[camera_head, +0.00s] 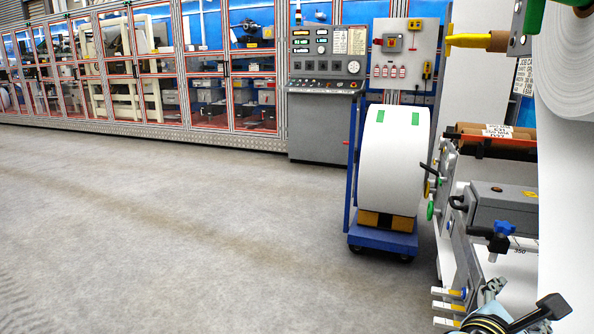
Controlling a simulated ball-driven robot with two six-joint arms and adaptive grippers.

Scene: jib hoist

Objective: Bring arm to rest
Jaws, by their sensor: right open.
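My right gripper (522,303) is at the bottom right corner, partly cut off by the lower edge. Its fingers are apart, and I see nothing held between them. It is in front of the lower part of the grey machine frame (463,262); whether it touches anything there I cannot tell. My left gripper is out of view. No jib hoist can be clearly made out.
A white roll (393,160) with green tabs stands on a blue cart (382,238). A large paper roll (570,70) and its hanging web fill the right edge. A grey control console (318,125) stands behind. The floor (190,235) at left is clear.

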